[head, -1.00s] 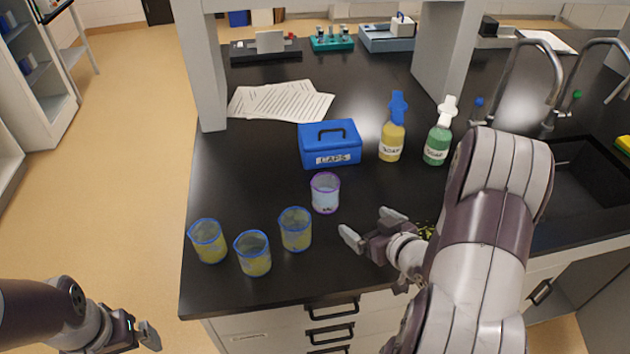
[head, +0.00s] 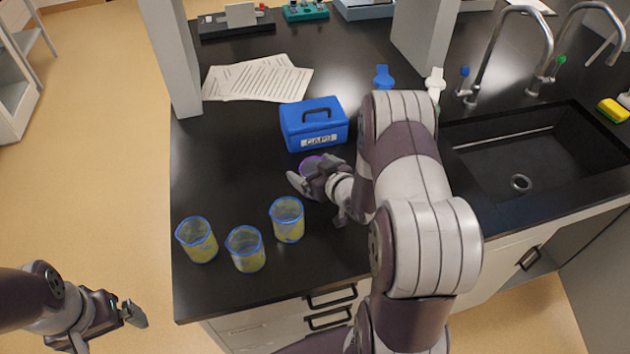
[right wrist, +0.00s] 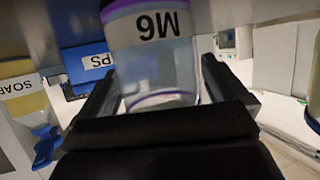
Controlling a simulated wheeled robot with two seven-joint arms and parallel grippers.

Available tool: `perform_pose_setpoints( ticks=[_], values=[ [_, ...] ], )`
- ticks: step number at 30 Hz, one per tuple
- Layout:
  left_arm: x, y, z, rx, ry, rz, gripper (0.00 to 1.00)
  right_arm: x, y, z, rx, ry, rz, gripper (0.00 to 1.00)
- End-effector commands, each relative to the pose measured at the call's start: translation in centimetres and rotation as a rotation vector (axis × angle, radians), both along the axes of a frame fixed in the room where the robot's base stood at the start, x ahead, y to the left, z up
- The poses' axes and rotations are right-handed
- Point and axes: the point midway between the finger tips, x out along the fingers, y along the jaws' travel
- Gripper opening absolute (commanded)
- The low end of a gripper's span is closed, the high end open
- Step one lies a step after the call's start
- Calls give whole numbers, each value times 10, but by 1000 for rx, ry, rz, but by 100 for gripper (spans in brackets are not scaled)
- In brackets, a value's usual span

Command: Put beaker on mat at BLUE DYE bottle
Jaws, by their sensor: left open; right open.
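A purple-rimmed beaker (head: 311,163) stands on the black bench in front of the blue box, mostly hidden by my right gripper (head: 314,176). In the right wrist view the clear beaker (right wrist: 157,68) shows an upside-down M6 label and lies between the two open fingers (right wrist: 158,85). Whether the fingers touch it, I cannot tell. Three blue-rimmed beakers with yellow contents, left (head: 197,240), middle (head: 246,249) and right (head: 287,220), stand near the front left edge. My left gripper (head: 133,313) is open and empty, off the bench. I see no mat and no BLUE DYE bottle.
A blue CAPS box (head: 314,124) stands just behind the purple-rimmed beaker. Soap bottles with a blue top (head: 384,77) and a white top (head: 434,84) are partly hidden by my arm. Papers (head: 257,80) lie behind. A sink (head: 530,150) is at right.

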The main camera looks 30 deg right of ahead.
Motion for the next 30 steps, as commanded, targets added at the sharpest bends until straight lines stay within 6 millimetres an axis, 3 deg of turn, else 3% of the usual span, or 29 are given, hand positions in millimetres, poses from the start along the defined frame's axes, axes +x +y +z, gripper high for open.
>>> perform_pose_setpoints(
  ticks=[7, 12, 23, 30],
  values=[
    [0, 0, 0, 0, 0, 0, 99, 2, 0, -1, 1, 0, -1, 95],
    [0, 0, 0, 0, 0, 0, 99, 2, 0, -1, 0, 0, -1, 40],
    [0, 0, 0, 0, 0, 0, 99, 2, 0, 1, 0, -2, -1, 39],
    [0, 0, -2, 0, 0, 0, 99, 3, 0, 16, -1, -3, -1, 39]
  ],
)
